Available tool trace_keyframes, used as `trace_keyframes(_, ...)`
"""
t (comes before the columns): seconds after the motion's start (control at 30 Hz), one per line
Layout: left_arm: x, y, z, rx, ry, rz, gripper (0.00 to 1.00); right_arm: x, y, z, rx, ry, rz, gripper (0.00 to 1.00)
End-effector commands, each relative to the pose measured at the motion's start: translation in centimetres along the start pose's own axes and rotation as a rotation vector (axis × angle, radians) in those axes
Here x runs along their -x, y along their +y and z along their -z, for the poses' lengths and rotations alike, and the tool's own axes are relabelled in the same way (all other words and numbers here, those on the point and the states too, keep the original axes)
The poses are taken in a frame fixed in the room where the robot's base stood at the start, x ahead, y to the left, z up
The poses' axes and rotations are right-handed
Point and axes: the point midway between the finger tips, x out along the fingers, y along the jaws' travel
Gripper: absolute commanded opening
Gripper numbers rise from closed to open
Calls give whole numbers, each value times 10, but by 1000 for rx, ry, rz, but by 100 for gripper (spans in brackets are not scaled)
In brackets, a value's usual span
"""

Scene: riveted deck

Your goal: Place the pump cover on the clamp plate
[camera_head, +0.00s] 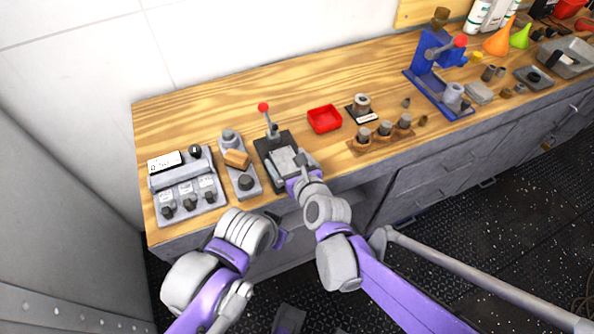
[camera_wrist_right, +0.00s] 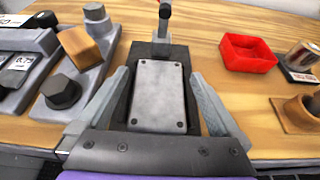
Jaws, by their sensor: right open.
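A light grey rectangular plate with a fastener or hole at each corner, which looks like the pump cover (camera_wrist_right: 158,95), lies flat on the dark clamp plate (camera_wrist_right: 176,53). In the head view the cover (camera_head: 285,159) sits on the dark clamp plate (camera_head: 265,146), below a lever with a red knob. My right gripper (camera_wrist_right: 158,82) is open, with one finger on each side of the cover and a gap to it. My left arm is folded in front of the bench. Its gripper (camera_head: 280,236) shows only partly, and its fingers are hidden.
Left of the clamp stand a grey fixture with a wooden block (camera_head: 236,158) and a grey meter box (camera_head: 186,187). To the right are a red tray (camera_head: 324,119), a wooden holder with several cylinders (camera_head: 383,136) and a blue press (camera_head: 430,70). The wood behind the clamp is clear.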

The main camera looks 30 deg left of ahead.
Motion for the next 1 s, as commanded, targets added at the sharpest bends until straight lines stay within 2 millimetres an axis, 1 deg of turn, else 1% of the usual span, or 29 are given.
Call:
trace_keyframes(0.03, 0, 0, 0, 0, 0, 0, 50, 10, 0, 0, -1, 0, 1, 100)
trace_keyframes(0.3, 4, 0, 3, 0, 2, 0, 50, 66, 0, 0, -1, 0, 1, 100)
trace_keyframes(0.4, 6, 0, 4, 0, 2, 0, 50, 83, 0, 0, -2, 1, 1, 100)
trace_keyframes(0.5, 7, 0, 5, 0, 3, 0, 50, 95, 0, 0, -1, 1, 0, 100)
trace_keyframes(0.6, 8, 0, 5, 0, 3, 0, 50, 103, 0, 0, -1, 1, 0, 100)
trace_keyframes(0.7, 8, 0, 6, 0, 3, 0, 50, 107, 0, 1, 0, 1, 0, 100)
trace_keyframes(1.0, 8, 0, 5, 0, 3, 0, 50, 109, -2, 2, 19, 6, 3, 100)
